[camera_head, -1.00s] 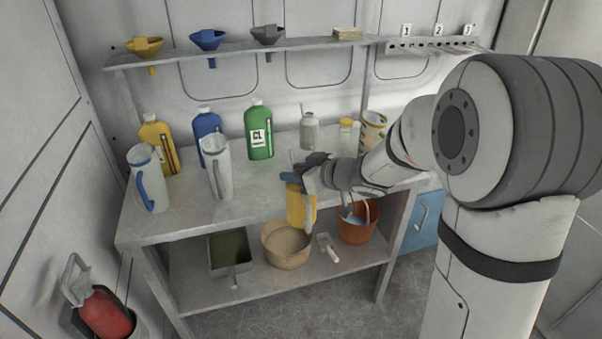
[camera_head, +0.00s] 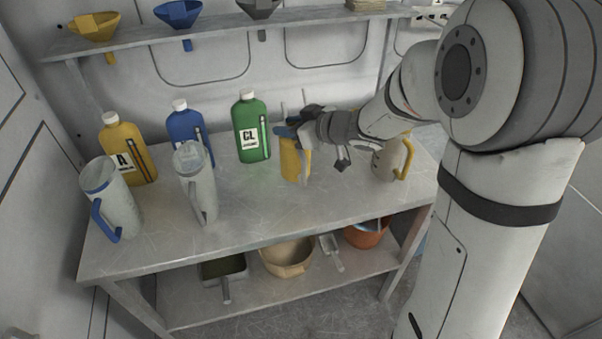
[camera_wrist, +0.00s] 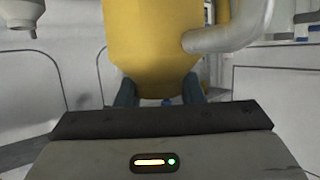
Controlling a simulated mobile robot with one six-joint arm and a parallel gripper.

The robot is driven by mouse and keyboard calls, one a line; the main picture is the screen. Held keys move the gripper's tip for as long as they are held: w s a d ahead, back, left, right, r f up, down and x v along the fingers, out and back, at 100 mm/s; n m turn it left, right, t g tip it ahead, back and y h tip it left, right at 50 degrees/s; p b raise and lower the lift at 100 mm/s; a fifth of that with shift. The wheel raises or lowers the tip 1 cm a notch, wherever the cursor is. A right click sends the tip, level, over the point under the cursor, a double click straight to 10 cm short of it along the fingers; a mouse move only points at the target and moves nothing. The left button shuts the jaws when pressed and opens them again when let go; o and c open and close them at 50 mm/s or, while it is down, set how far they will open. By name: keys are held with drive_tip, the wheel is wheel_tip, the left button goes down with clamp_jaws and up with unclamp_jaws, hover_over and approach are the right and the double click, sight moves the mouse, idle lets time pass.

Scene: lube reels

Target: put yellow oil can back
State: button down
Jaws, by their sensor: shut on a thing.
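The yellow oil can (camera_head: 291,162) hangs in my gripper (camera_head: 290,129), over the bench top to the right of the green bottle. My gripper is shut on it near its upper part. In the wrist view the yellow can (camera_wrist: 150,38) fills the top middle, with a pale grey handle or spout on its right side. Both blue-grey fingertips (camera_wrist: 158,92) press on its sides. I cannot tell whether the can's base touches the bench.
The bench (camera_head: 255,205) holds a yellow bottle (camera_head: 140,160), blue bottle (camera_head: 186,128), green bottle (camera_head: 250,120), blue-handled jug (camera_head: 118,205), grey jug (camera_head: 200,190) and yellow-handled container (camera_head: 388,163). The front middle is clear. A shelf (camera_head: 225,32) with funnels runs behind.

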sight(292, 156)
wheel_tip(292, 156, down, 6)
drive_tip(key=shift+w+d+r, duration=0.1)
drive_tip(key=shift+w+r, duration=0.05)
drive_tip(key=shift+r, duration=0.1)
wheel_tip(292, 156, down, 3)
drive_tip(key=shift+f+b, duration=0.1)
drive_tip(key=shift+b, duration=0.2)
drive_tip(key=shift+f, duration=0.3)
drive_tip(key=shift+f, duration=0.1)
drive_tip(key=c, duration=1)
unclamp_jaws()
drive_tip(key=shift+o, duration=0.2)
